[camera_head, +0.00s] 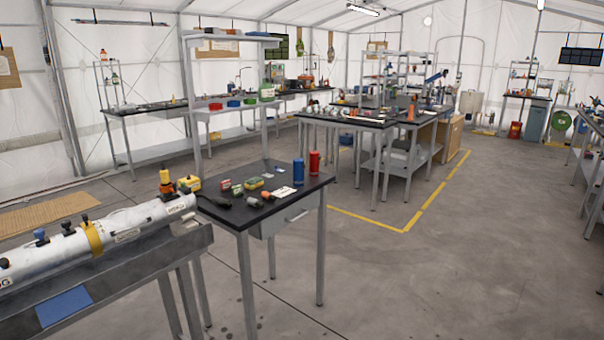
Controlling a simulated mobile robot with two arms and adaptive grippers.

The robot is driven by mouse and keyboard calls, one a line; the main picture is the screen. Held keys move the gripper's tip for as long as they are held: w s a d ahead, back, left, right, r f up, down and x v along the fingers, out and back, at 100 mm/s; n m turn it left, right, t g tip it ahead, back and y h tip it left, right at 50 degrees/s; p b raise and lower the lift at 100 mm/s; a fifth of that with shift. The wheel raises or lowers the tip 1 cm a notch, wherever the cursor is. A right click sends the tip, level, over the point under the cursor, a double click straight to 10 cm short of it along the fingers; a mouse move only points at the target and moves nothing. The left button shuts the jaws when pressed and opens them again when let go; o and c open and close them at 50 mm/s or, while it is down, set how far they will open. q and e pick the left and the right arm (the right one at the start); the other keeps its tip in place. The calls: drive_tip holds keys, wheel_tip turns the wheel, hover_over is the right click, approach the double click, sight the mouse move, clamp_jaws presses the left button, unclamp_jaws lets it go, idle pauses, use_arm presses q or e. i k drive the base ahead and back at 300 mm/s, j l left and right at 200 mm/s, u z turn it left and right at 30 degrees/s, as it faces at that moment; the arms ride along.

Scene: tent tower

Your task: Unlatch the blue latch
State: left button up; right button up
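A long white tube (133,220) lies on a grey bench (130,281) at the left. Its left end is cut off by the picture edge. A small blue-topped fitting (40,236) stands on top of the tube near the left edge; it may be the blue latch, but it is too small to tell whether it is latched. Dark knobs (67,227) and a yellow band (93,238) are beside it along the tube. A flat blue patch (63,305) is on the bench front. Neither of my grippers is in view.
A black-topped table (290,208) with blue and red cylinders (298,171) and small items stands right of the bench. Farther benches (346,117) and shelves stand behind. Yellow floor lines (424,206) run near them. The floor at the right front (450,270) is clear.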

sight(40, 233)
drive_tip(key=u, duration=1.45)
